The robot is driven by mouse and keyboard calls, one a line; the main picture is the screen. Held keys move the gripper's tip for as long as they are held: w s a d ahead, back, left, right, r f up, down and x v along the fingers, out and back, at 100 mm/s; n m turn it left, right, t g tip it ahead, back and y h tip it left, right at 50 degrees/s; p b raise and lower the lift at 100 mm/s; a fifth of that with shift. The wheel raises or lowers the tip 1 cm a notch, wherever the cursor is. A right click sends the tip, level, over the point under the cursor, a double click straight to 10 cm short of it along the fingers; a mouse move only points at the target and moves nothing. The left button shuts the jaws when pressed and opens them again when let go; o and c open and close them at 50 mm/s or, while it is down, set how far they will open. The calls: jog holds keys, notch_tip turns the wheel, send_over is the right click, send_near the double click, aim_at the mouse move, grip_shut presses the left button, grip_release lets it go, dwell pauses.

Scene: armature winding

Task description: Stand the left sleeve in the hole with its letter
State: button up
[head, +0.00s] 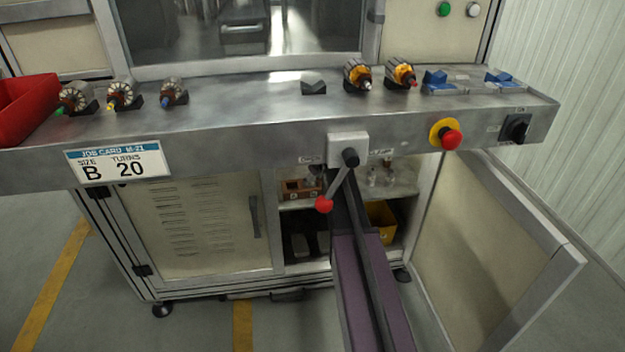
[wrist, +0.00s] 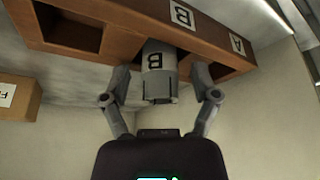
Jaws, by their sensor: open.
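In the wrist view, a grey sleeve (wrist: 157,88) marked B is at the brown block (wrist: 110,22), its far end in or against the hole beside the B label (wrist: 181,15). It looks in line with that hole; how deep it sits is hidden. My gripper (wrist: 160,74) is open, one finger on each side of the sleeve, with gaps showing. An empty square hole (wrist: 72,33) is at the left, and another hole lies near the A label (wrist: 237,43). In the head view, the brown block (head: 291,188) is on the cabinet shelf; my gripper is not distinguishable there.
Another brown block (wrist: 12,100) with a letter label is at the left in the wrist view. In the head view, small clear or grey pieces (head: 376,177) stand on the shelf's right. A yellow bin (head: 381,220) is below. The open cabinet door (head: 490,250) bounds the right; a red-knobbed lever (head: 325,203) hangs in front.

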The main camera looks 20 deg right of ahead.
jog(key=shift+r, duration=0.1)
jog(key=p+v, duration=0.2)
jog(key=p, duration=0.1)
jog(key=shift+s+r, duration=0.1)
jog(key=shift+r, duration=0.3)
jog(key=s+d, duration=0.3)
jog(key=s, duration=0.8)
jog(key=shift+s+d, duration=0.25)
jog(key=shift+s, duration=0.15)
jog(key=shift+r, duration=0.1)
jog(key=s+a+m+g, duration=0.1)
jog(key=s+a, duration=0.3)
jog(key=a, duration=0.5)
jog(key=s+a+f+m+g, duration=0.1)
jog(key=s+a, duration=0.3)
jog(key=a, duration=0.5)
jog(key=s+a+m+g+h, duration=0.1)
jog(key=s+a+g, duration=0.1)
jog(key=s+a, duration=0.3)
jog(key=a, duration=0.4)
jog(key=shift+f, duration=0.2)
